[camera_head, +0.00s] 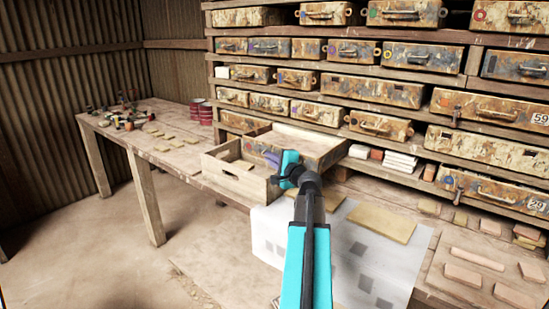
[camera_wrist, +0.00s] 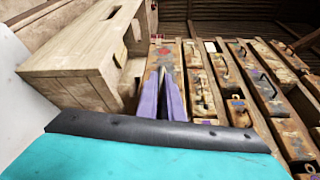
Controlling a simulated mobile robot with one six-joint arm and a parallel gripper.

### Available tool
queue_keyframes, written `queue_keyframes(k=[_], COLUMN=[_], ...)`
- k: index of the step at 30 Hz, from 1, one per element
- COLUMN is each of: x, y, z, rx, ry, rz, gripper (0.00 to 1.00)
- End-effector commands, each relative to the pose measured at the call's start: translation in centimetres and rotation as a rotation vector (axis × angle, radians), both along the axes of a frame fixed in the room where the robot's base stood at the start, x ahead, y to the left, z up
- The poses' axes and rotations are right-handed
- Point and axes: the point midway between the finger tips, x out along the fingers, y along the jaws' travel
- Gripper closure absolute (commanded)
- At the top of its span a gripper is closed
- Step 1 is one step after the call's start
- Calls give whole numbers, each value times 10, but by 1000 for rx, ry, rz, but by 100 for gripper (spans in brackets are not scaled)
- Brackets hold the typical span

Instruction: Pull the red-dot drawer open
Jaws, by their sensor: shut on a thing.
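The red-dot drawer (camera_head: 325,152) is a paint-stained, rusty-looking drawer in the lower rows of the rack. It stands partly out, with its open top showing. Its front (camera_wrist: 166,62) carries a red dot in the wrist view. My gripper (camera_head: 271,158) is at the front of this drawer, its purple fingers shut on the handle. The fingers also show in the wrist view (camera_wrist: 160,80). The handle itself is mostly hidden by the fingers, and my gripper hides part of the drawer front in the head view.
An open wooden crate (camera_head: 226,179) stands on the bench just left of my gripper, close to the drawer front. A white patterned sheet (camera_head: 270,230) and a tan board (camera_head: 381,222) lie in front. Several other closed drawers fill the rack (camera_head: 470,54). Red tins (camera_head: 206,114) stand further left.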

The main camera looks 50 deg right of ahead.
Motion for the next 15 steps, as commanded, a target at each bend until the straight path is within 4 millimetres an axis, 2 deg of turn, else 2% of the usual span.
queue_keyframes(k=[1, 12, 13, 15], x=[0, 1, 1, 1], y=[5, 6, 6, 5], z=[-5, -5, -5, -4], rx=[3, 3, 4, 3], ry=[7, 7, 7, 6], rz=[9, 9, 8, 7], gripper=[100, 100, 88, 76])
